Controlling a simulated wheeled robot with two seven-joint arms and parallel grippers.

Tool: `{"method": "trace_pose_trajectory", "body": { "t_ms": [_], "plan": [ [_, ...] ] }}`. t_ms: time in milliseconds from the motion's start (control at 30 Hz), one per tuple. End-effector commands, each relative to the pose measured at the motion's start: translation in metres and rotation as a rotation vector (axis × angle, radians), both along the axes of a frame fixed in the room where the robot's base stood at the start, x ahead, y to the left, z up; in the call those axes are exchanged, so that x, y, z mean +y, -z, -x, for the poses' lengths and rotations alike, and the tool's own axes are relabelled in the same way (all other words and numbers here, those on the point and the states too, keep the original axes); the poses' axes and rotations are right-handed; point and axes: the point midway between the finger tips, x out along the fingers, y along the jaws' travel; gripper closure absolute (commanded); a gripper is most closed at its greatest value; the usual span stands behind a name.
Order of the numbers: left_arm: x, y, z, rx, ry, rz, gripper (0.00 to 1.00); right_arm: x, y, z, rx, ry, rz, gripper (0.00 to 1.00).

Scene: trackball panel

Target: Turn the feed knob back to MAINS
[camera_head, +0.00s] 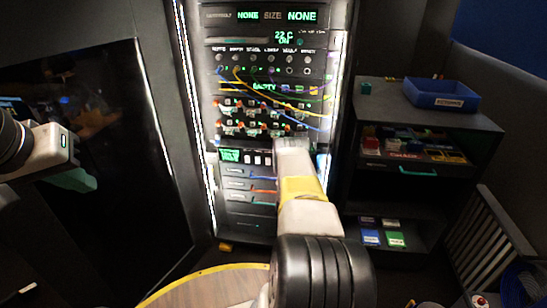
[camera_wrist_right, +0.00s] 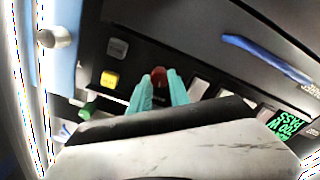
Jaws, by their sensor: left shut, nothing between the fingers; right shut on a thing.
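In the right wrist view, the teal fingers of my right gripper (camera_wrist_right: 160,84) are closed around a small dark red knob (camera_wrist_right: 158,72) on the dark panel. The lettering by it is too small to read, so I cannot tell its setting or confirm that it is the feed knob. In the head view, my right arm reaches the rack panel (camera_head: 228,158), and its wrist hides the fingers and the knob. My left gripper (camera_head: 74,180) is shut and empty at the left, well away from the rack.
A yellow button (camera_wrist_right: 109,80), a green button (camera_wrist_right: 86,110) and a green-lit display (camera_wrist_right: 285,124) lie near the knob. Colored cables (camera_head: 262,90) hang across the rack above. A dark shelf (camera_head: 378,115) with a blue bin (camera_head: 441,95) stands right of the rack.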

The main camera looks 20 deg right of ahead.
Motion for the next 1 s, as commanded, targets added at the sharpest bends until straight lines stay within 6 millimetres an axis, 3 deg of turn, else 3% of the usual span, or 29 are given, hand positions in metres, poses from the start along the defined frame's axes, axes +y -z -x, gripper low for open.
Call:
{"method": "trace_pose_trajectory", "body": {
  "t_ms": [333,900,933,1000],
  "plan": [
    [0.0,0.0,0.0,0.0,0.0,0.0,1.0,0.0009,0.0013,0.0003,0.079,0.0,0.124,1.0],
    [0.0,0.0,0.0,0.0,0.0,0.0,1.0,0.0002,0.0019,0.0009,0.095,0.0,0.148,1.0],
    [0.0,0.0,0.0,0.0,0.0,0.0,1.0,0.0003,0.002,0.0009,0.095,0.0,0.148,0.71],
    [0.0,0.0,0.0,0.0,0.0,0.0,1.0,0.0003,0.0018,0.0009,0.095,0.0,0.147,0.58]
  ]
}}
